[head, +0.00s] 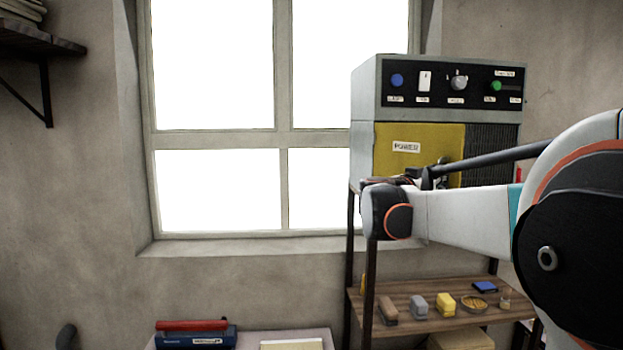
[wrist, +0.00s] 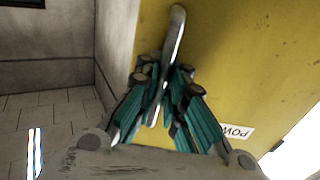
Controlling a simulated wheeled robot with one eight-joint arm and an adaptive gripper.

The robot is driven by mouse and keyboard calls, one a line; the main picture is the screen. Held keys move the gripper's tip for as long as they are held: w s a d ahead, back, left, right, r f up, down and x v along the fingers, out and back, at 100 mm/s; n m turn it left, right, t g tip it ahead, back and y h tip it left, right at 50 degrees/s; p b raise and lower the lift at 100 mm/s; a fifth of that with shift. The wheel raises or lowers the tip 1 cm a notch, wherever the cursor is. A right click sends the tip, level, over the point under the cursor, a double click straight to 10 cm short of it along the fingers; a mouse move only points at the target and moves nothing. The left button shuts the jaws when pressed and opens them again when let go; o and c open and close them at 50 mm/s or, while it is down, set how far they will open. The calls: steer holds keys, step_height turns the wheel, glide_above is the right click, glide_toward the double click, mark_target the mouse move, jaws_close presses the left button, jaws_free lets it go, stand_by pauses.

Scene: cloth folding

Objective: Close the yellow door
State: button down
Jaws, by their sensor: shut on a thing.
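The yellow door (head: 385,140) is on the front of a grey cabinet (head: 362,90), below its control panel, and bears a "POWER" label. In the head view it looks about flush with the front; I cannot tell whether a small gap is left. The door (wrist: 240,70) fills much of the wrist view. My gripper (wrist: 163,82) is shut on the metal door handle (wrist: 175,35), its teal-sided fingers on either side of it. In the head view my gripper (head: 438,172) is at the door's lower right, partly hidden by my arm.
The control panel (head: 440,85) has knobs and a switch. A dark vent (head: 495,140) is right of the door. A shelf (head: 430,312) below holds several small blocks. A bright window (head: 215,190) is at the left. A blue toolbox (head: 195,338) stands lower left.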

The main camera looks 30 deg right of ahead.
steer(key=w+d+n+t+y, duration=0.1)
steer(key=w+d+n+t, duration=0.1)
steer(key=w+d, duration=0.4)
steer(key=w+d+n+t+y, duration=0.1)
steer(key=w+d+t, duration=0.4)
steer(key=d, duration=0.9)
steer(key=shift+w+n+y+p, duration=0.45)
steer(key=shift+w+n, duration=0.15)
steer(key=shift+n, duration=0.2)
steer(key=c, duration=2)
jaws_free()
steer(key=shift+a, duration=0.1)
steer(key=shift+o, duration=0.2)
steer(key=shift+w+a, duration=0.1)
steer(key=v, duration=1.2)
